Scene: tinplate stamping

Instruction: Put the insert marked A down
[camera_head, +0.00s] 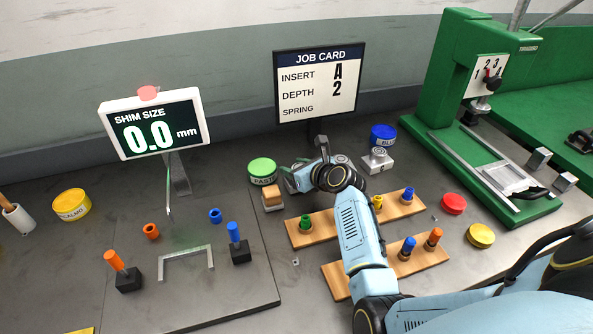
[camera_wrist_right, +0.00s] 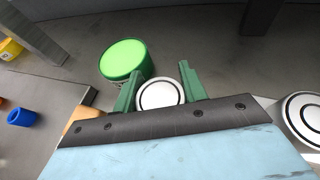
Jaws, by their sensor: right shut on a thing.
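I cannot tell whether the insert touches the bench. A similar silver disc (camera_wrist_right: 304,115) sits to the right, apart from the gripper. My left gripper is not in view.
A green-lidded tin (camera_head: 262,169) stands close left of the gripper, with a tan block (camera_head: 271,199) in front. A metal block (camera_head: 378,160) and a blue tin (camera_head: 383,135) stand right. Wooden peg racks (camera_head: 335,283) lie under my forearm. A green press (camera_head: 455,80) stands far right.

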